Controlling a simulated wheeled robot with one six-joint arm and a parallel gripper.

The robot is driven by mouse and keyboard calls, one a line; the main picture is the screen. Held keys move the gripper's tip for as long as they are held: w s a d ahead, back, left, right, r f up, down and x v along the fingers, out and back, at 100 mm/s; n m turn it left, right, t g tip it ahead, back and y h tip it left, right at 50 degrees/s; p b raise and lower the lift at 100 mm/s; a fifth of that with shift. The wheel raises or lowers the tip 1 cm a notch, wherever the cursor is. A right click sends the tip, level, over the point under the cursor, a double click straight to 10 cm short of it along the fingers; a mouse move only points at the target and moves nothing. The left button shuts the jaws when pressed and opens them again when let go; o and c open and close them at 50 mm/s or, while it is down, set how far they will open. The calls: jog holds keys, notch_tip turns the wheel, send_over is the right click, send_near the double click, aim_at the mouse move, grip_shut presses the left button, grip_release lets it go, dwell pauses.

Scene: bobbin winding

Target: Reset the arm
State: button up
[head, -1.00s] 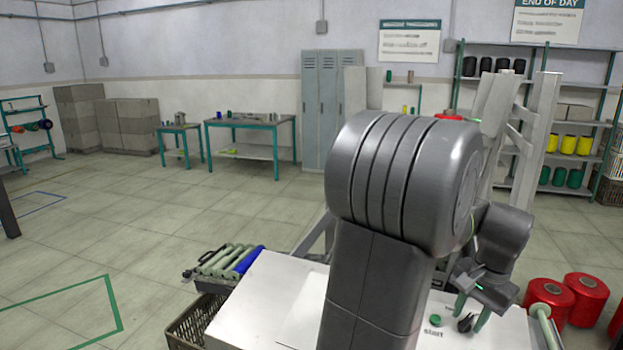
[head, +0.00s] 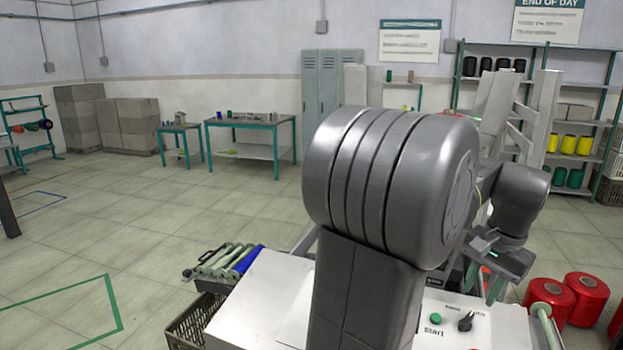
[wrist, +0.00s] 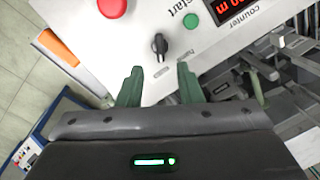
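My gripper (head: 484,282) is to the right of my large grey arm link in the head view, above the machine's white control panel (head: 455,325). In the wrist view, its two green fingers (wrist: 158,85) are apart with nothing between them, so it is open and empty. Past the fingertips the panel (wrist: 140,45) carries a black selector knob (wrist: 159,45), a green start button (wrist: 190,21) and a red button (wrist: 112,8). The fingers look clear of the knob. My arm hides much of the machine in the head view.
A rack of pale green rollers and a blue one (head: 247,262) stands left of the machine, above a dark crate (head: 192,325). Red spools (head: 585,298) stand at the right. A red counter display (wrist: 232,8) is beside the start button. The floor at left is open.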

aim_at(467, 319)
notch_tip(467, 319, up, 6)
jog(key=f, duration=1.4)
jog(key=shift+w+a, duration=0.3)
jog(key=shift+a, duration=0.05)
jog(key=shift+w+d+n, duration=0.1)
jog(key=shift+n, duration=0.5)
jog(key=n+h+b, duration=0.1)
jog(key=n+b, duration=0.1)
jog(key=n, duration=0.2)
jog(key=shift+n+g, duration=0.3)
jog(key=n+b, duration=0.2)
jog(key=shift+n, duration=0.3)
jog(key=shift+r+n+h+b, duration=0.2)
jog(key=shift+n+h+b, duration=0.35)
jog(key=shift+n, duration=0.65)
jog(key=shift+a, duration=0.2)
